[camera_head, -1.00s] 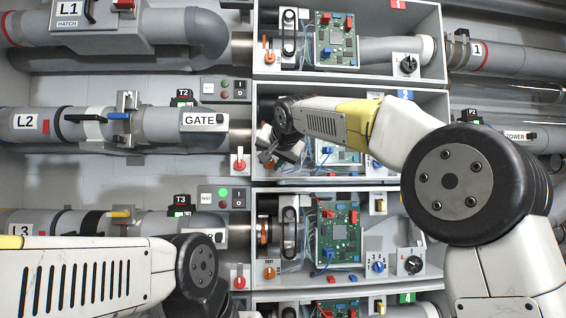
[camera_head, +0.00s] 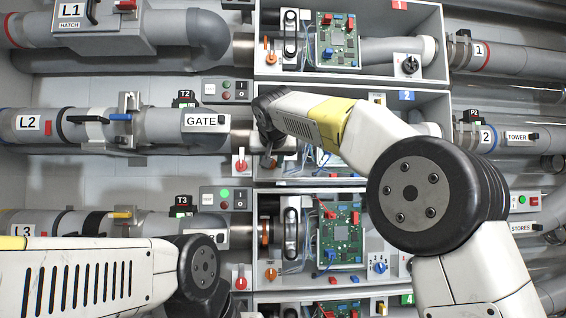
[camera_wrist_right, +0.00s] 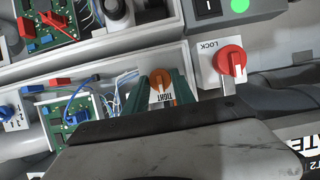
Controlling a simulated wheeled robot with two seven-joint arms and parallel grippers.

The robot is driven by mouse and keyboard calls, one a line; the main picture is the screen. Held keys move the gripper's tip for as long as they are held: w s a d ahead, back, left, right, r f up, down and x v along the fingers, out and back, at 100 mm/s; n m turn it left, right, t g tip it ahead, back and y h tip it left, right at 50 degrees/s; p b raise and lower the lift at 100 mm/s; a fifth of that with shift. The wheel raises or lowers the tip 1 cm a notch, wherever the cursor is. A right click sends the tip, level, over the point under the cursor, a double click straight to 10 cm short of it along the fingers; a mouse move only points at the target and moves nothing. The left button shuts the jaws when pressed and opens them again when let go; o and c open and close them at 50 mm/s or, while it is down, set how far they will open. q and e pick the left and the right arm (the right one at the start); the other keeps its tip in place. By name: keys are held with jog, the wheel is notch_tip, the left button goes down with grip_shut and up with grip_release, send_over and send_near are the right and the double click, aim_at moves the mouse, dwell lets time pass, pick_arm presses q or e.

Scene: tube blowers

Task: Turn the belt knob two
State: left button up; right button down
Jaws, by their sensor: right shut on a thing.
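The belt knob two (camera_wrist_right: 160,80) is a small orange knob in the right wrist view, with the word TIGHT printed beside it. My right gripper (camera_wrist_right: 161,92) has its two green fingers on either side of the knob, shut on it. In the head view, my right wrist covers most of this gripper at the left end of the blue-marked box two (camera_head: 438,98), so the knob is hardly visible there. My left arm comes in at the lower left of the head view, and its gripper fingers do not show.
A red LOCK knob (camera_wrist_right: 231,60) stands close beside my right gripper. Box three (camera_head: 262,195) lies below box two, with its own orange knob (camera_head: 271,271), circuit board (camera_head: 340,235) and blue knob (camera_head: 379,266). Grey pipes run along both sides.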

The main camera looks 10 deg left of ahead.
jog(key=c, duration=1.3)
grip_release()
jog(key=v, duration=0.7)
jog(key=shift+s+d+r, duration=0.1)
jog(key=shift+s+r, duration=0.05)
jog(key=shift+s, duration=0.2)
